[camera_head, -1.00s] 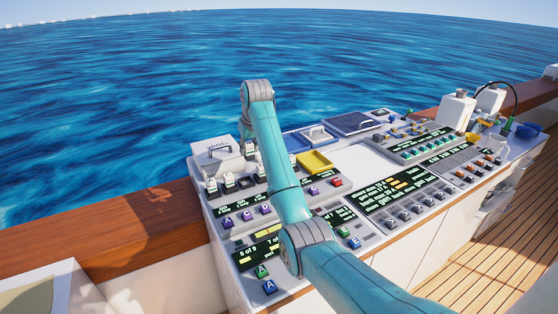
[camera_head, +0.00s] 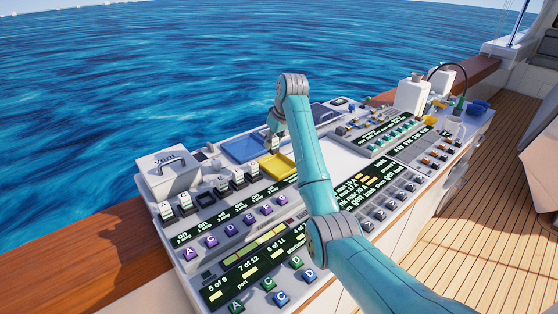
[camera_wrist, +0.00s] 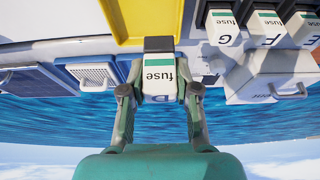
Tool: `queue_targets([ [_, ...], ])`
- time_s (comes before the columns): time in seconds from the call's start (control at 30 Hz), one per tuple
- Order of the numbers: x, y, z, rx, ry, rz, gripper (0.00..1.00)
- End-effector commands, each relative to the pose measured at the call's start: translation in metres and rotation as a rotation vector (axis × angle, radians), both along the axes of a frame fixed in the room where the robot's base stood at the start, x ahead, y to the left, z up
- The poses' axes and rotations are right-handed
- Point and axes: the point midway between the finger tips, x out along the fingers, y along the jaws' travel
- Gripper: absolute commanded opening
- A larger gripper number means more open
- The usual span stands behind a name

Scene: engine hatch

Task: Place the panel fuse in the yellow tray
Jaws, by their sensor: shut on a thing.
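My gripper (camera_wrist: 160,92) is shut on a white fuse (camera_wrist: 158,68) with a dark end and the word "fuse" on its face; this shows in the wrist view. The yellow tray (camera_wrist: 112,22) lies just beyond the fuse there, its rim beside the dark end. In the head view the yellow tray (camera_head: 277,167) sits on the console, and my gripper (camera_head: 273,143) is at its back left, near the blue tray. My gripper's fingers are small there, and the held fuse is hard to make out. Whether the fuse overlaps the tray's inside I cannot tell.
Several similar fuses (camera_head: 221,187) stand in a row left of the tray; they also show at the wrist view's upper right (camera_wrist: 222,25). A blue tray (camera_head: 240,149) lies behind the yellow one. A grey vent box (camera_head: 170,172) stands at the console's left. White bottles (camera_head: 411,94) stand at the right.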

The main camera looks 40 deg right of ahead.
Motion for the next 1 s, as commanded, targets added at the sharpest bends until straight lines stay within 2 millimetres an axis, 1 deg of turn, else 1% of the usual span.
queue_targets([
  [0.03, -0.001, 0.0, -0.011, 0.001, 0.003, -0.001, 0.0],
  [0.1, -0.001, 0.0, -0.023, 0.001, 0.003, -0.001, 0.0],
  [0.33, 0.0, 0.0, -0.043, 0.0, 0.001, -0.001, 0.0],
  [0.5, 0.0, 0.0, -0.066, 0.001, 0.002, -0.002, 0.0],
  [0.6, 0.0, 0.0, -0.072, 0.0, 0.0, -0.001, 0.0],
  [0.93, 0.0, 0.0, -0.075, 0.0, 0.001, -0.001, 0.0],
  [0.97, 0.0, 0.0, -0.075, 0.0, 0.0, -0.001, 0.36],
  [1.0, 0.0, 0.0, -0.074, -0.001, 0.0, -0.001, 0.46],
])
